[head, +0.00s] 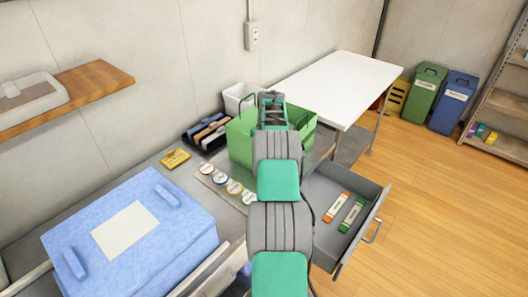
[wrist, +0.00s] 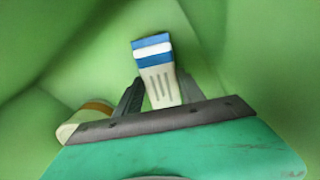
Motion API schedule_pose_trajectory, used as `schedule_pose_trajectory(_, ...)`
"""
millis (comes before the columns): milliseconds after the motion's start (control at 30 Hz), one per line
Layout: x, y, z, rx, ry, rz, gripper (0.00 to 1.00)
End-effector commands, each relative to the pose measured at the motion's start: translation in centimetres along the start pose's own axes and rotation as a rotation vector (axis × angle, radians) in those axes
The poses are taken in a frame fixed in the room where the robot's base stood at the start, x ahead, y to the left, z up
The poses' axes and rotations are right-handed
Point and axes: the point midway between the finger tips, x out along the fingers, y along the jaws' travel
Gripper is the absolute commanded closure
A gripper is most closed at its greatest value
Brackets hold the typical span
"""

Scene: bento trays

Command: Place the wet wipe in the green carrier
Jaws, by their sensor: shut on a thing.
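The green carrier (head: 241,148) stands on the counter, in the middle of the head view. My arm reaches over it, and my gripper is hidden there. In the wrist view the carrier's green walls (wrist: 260,60) surround my gripper (wrist: 158,92). My gripper is shut on a small white packet with blue bands, which I take to be the wet wipe (wrist: 154,58). It sticks out beyond the fingertips. I cannot tell whether it touches the carrier's floor. Its print is too blurred to read.
A pale item with a brown band (wrist: 85,119) lies in the carrier, left of my gripper. An open drawer (head: 322,240) holds an orange and a green packet. Round labelled items (head: 220,180), a yellow packet (head: 175,159) and a blue box (head: 130,228) are on the counter.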

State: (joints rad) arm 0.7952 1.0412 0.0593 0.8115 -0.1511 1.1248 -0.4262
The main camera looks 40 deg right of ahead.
Motion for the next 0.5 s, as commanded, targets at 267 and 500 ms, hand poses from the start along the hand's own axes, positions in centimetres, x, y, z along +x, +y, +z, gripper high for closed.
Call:
schedule_pose_trajectory(267,0.77,0.01,0.03,0.001,0.002,0.002,0.92)
schedule_pose_trajectory(500,1.06,0.0,0.07,0.001,0.002,0.001,0.47)
